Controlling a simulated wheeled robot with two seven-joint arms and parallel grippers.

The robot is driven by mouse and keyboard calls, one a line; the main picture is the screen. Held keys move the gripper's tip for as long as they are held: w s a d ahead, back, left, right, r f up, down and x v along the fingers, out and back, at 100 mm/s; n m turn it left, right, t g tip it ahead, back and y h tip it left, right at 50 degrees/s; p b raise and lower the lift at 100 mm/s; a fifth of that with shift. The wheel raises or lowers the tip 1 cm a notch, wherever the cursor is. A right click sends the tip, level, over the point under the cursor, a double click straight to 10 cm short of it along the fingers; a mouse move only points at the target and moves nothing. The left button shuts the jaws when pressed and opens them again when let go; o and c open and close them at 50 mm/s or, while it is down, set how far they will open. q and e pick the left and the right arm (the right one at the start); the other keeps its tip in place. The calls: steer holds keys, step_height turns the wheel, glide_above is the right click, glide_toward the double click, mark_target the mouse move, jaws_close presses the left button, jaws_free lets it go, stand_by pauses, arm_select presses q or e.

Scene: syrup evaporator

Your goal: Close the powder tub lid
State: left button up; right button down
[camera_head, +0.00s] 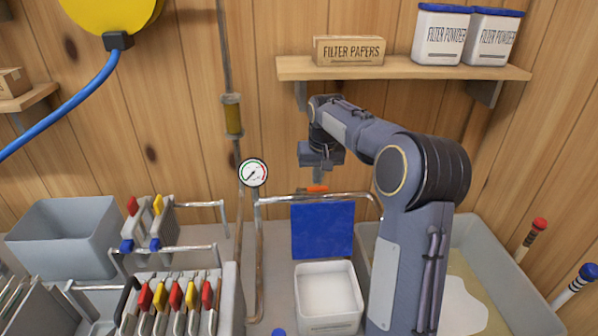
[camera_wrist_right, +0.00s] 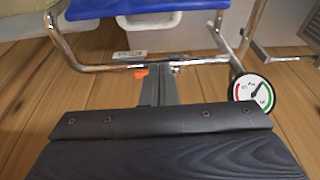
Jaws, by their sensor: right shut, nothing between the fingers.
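The powder tub (camera_head: 328,317) is a white square tub, open at the top, with pale powder inside. Its blue lid (camera_head: 322,230) stands upright at the back edge of the tub, in front of a bent metal pipe. My right gripper (camera_head: 318,180) is shut and empty, pointing down just above and behind the lid's top edge. In the right wrist view the gripper's fingers (camera_wrist_right: 157,84) lie near the pipe, with the blue lid (camera_wrist_right: 100,9) and part of the white tub (camera_wrist_right: 150,23) at the top. My left gripper is not in view.
A metal pipe (camera_head: 285,199) with an orange piece (camera_head: 317,188) and a round gauge (camera_head: 253,172) runs behind the lid. A filter press with coloured handles (camera_head: 175,297) stands left. A large grey basin (camera_head: 487,232) is right. The shelf (camera_head: 400,70) holds two closed filter powder tubs (camera_head: 440,38).

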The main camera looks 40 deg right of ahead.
steer(key=s+p+x, duration=0.1)
steer(key=p+x, duration=0.2)
steer(key=x, duration=0.4)
steer(key=shift+s+a+f, duration=0.3)
steer(key=shift+s+a, duration=0.05)
steer(key=shift+s, duration=0.1)
